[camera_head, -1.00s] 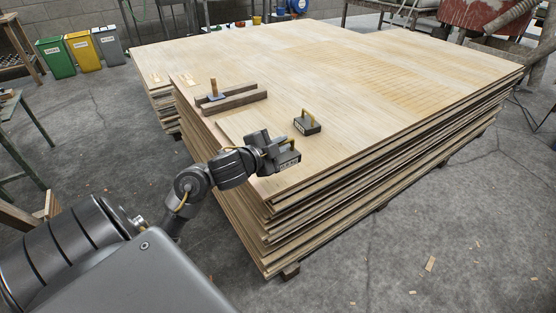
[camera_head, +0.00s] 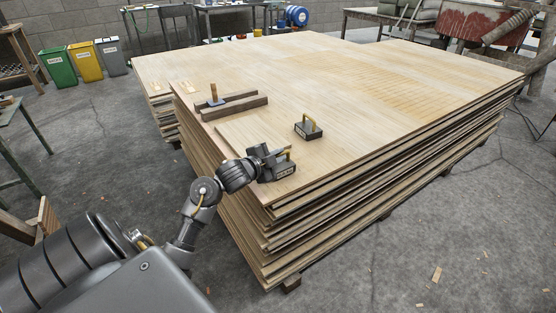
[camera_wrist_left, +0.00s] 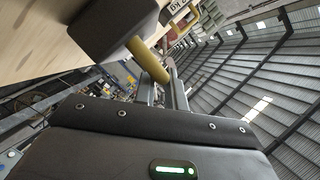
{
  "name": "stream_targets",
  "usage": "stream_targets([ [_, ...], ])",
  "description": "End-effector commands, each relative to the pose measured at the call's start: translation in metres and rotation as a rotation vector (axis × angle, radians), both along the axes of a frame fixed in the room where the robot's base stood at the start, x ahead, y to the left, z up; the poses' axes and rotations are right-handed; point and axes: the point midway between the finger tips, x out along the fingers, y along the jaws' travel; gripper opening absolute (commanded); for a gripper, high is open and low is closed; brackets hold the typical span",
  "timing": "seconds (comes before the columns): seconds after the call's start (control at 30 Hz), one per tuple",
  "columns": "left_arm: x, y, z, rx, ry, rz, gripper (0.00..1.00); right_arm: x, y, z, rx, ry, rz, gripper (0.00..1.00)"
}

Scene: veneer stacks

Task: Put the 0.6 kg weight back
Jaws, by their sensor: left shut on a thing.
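A dark block-shaped weight (camera_head: 284,172) with a yellow handle is at the near left part of the veneer stack (camera_head: 400,100). My left gripper (camera_head: 270,158) is shut on its handle; the wrist view shows the yellow handle (camera_wrist_left: 148,58) at the fingers and the dark block (camera_wrist_left: 112,25) beyond. I cannot tell whether the block touches the veneer. Its label is too small to read. A second dark weight with a yellow handle (camera_head: 308,131) stands upright on the stack, behind and right of the held one. My right gripper is not in view.
Two dark wooden bars (camera_head: 234,107) lie on the stack behind the gripper, with a wooden-handled tool (camera_head: 214,96) by them. A thin sheet (camera_head: 232,133) lies near the left edge. The stack's middle and right are clear. Bins (camera_head: 85,62) stand on the floor at back left.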

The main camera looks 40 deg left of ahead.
Motion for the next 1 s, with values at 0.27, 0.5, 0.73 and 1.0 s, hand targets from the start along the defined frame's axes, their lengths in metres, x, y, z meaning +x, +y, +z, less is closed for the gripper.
stream_targets([
  [0.27, 0.000, 0.000, -0.004, 0.002, -0.007, 0.000, 0.00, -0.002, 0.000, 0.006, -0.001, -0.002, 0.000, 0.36],
  [0.5, 0.000, 0.000, -0.006, 0.001, -0.002, 0.001, 0.35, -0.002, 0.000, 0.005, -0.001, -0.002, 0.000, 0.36],
  [0.73, -0.001, 0.000, -0.006, 0.002, -0.002, 0.001, 0.35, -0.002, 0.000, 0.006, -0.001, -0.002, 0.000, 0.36],
  [1.0, -0.034, 0.000, 0.002, 0.005, 0.001, 0.001, 0.35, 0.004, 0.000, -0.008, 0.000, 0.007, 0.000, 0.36],
])
